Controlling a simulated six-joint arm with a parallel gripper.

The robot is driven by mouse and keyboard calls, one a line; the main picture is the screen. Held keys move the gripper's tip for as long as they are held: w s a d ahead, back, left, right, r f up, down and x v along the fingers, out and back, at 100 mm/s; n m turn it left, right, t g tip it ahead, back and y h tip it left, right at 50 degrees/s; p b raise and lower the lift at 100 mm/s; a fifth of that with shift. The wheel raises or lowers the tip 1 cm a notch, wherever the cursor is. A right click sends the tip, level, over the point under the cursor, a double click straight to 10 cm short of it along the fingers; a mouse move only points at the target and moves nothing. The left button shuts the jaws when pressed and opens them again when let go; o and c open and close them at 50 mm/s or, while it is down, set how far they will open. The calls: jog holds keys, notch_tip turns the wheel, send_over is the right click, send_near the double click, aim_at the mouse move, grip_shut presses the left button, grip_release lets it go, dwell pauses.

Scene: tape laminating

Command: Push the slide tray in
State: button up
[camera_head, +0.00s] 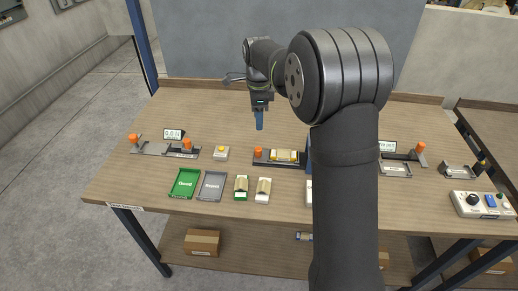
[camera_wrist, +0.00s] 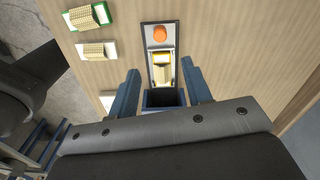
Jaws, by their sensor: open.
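The slide tray (camera_head: 268,162) is a dark, narrow rail in the middle of the table with an orange knob (camera_head: 258,152) at its left end. A yellow-and-tan piece (camera_head: 285,155) lies on it. Its right end meets a blue housing (camera_head: 308,150), mostly hidden by my arm. In the wrist view the tray (camera_wrist: 149,50) runs from the orange knob (camera_wrist: 159,34) down to the blue box-like housing (camera_wrist: 163,98). My gripper (camera_head: 259,121) is above the table, behind the tray in the head view. In the wrist view its blue fingers (camera_wrist: 161,92) are spread and empty, apart from the tray.
A green tray (camera_head: 185,183) and a grey tray (camera_head: 212,185) lie front left. Two small card holders (camera_head: 241,187) stand beside them. A gauge fixture (camera_head: 165,149) sits at left, and a control box (camera_head: 480,205) at far right. My arm hides part of the table.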

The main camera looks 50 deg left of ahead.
aim_at(259, 149)
notch_tip(259, 149, down, 14)
dwell(0.3)
grip_shut()
jog(key=shift+w+d, duration=0.1)
